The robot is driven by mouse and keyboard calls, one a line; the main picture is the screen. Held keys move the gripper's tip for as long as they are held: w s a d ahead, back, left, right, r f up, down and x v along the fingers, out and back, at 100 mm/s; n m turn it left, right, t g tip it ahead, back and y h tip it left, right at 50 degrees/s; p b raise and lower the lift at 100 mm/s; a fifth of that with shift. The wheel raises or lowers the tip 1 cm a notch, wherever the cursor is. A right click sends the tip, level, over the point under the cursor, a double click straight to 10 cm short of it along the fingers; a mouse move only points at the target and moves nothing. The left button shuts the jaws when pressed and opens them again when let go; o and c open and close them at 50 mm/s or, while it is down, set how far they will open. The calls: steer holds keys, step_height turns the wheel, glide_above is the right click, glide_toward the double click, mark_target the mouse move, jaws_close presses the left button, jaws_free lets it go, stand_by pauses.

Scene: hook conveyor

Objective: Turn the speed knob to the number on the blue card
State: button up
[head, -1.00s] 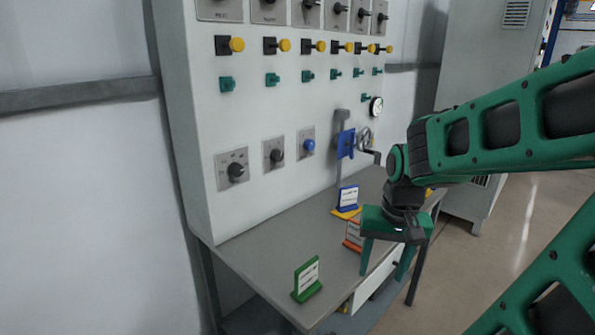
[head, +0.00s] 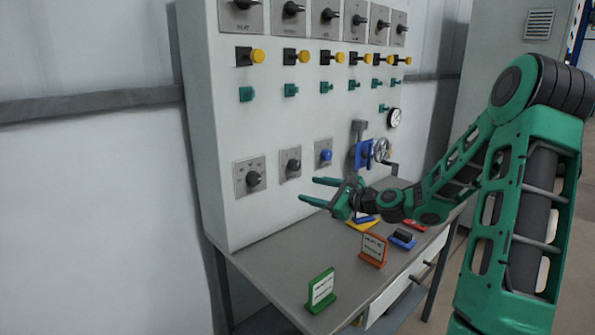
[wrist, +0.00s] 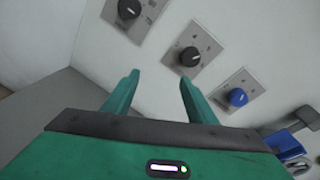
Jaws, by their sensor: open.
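The panel's lower row has a black knob on a marked plate (head: 253,178), a second black knob (head: 293,166) and a blue knob (head: 326,155). I cannot read which is the speed knob. The blue card (head: 366,218) on its yellow base is mostly hidden behind my gripper, and its number does not show. My gripper (head: 308,190) is open and empty, fingers pointing left towards the panel below the knobs. In the wrist view, the second black knob (wrist: 189,56) shows beyond the fingertips, apart from them, with the blue knob (wrist: 237,97) to its right.
A green card (head: 321,290) and an orange-red card (head: 373,250) stand on the grey table (head: 290,268). A blue-based dark object (head: 402,238) lies behind them. A hand wheel (head: 382,150) and blue lever part (head: 363,154) stick out right of the knobs.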

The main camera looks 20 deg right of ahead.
mark_target(297, 166)
steer(key=w+d+r+m+t, duration=0.1)
steer(key=d+r+m+t, duration=0.1)
steer(key=d+r+m, duration=0.15)
steer(key=shift+h, duration=0.4)
steer(key=x, duration=1.1)
steer(key=shift+c, duration=0.4)
steer(key=shift+a, duration=0.1)
steer(key=c, duration=1)
